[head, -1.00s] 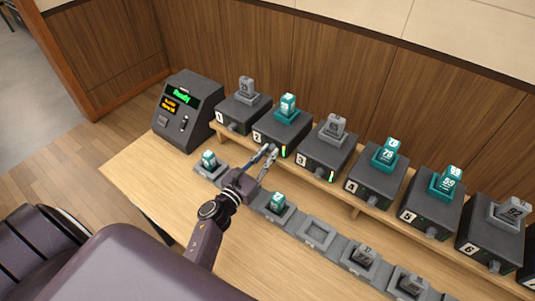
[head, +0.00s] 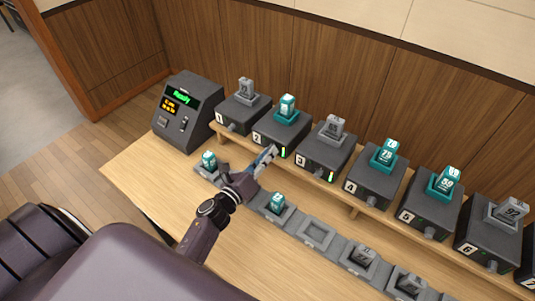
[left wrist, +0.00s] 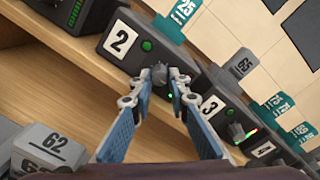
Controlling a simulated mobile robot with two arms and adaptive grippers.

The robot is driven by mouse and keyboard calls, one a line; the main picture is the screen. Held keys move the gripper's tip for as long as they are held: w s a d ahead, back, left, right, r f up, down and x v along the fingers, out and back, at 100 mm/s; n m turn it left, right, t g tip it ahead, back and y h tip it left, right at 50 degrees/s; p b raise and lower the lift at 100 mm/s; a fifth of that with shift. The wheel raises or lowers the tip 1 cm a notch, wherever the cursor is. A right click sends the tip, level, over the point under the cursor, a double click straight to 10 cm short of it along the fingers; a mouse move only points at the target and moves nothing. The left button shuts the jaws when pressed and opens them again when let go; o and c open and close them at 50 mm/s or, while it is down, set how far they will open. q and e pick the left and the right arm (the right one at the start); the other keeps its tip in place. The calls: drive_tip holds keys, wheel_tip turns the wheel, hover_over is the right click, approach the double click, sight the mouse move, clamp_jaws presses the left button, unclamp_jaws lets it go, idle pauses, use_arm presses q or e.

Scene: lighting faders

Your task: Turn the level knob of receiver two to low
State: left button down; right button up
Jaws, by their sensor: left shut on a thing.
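Receiver two (head: 283,132) is a dark box labelled 2, holding a teal pack (head: 287,106) on top. It also shows in the left wrist view (left wrist: 150,35). Its level knob (left wrist: 158,73) sits low on its front face, between my left fingertips; in the head view the gripper hides it. A small green bar (head: 284,153) is lit beside it. My left gripper (head: 271,151) is shut on the knob, its blue-padded fingers (left wrist: 163,90) on either side of it. The knob's exact pointing direction cannot be told. My right gripper is not in view.
Receiver one (head: 241,114) stands left and receiver three (head: 326,149) right, close by on the raised shelf. A console (head: 188,108) with a green "Ready" screen stands far left. A row of cradles, some holding packs (head: 277,202), runs along the table below my arm.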

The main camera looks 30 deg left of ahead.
use_arm(q)
drive_tip(key=shift+s+a+f+m+t+h+b, duration=0.15)
drive_tip(key=shift+m+b, duration=0.55)
drive_tip(key=shift+m, duration=3.75)
drive_tip(key=shift+w+d+m+t+h+b, duration=0.1)
drive_tip(key=shift+m+b, duration=0.65)
drive_tip(key=shift+m, duration=3.75)
drive_tip(key=shift+s+a+f+m+t+h+b, duration=0.15)
drive_tip(key=shift+m+b, duration=0.55)
drive_tip(key=shift+m, duration=3.75)
drive_tip(key=shift+w, duration=0.1)
drive_tip(key=c, duration=1.8)
unclamp_jaws()
drive_tip(key=shift+r, duration=0.1)
drive_tip(key=shift+c, duration=0.2)
drive_tip(key=shift+r, duration=0.1)
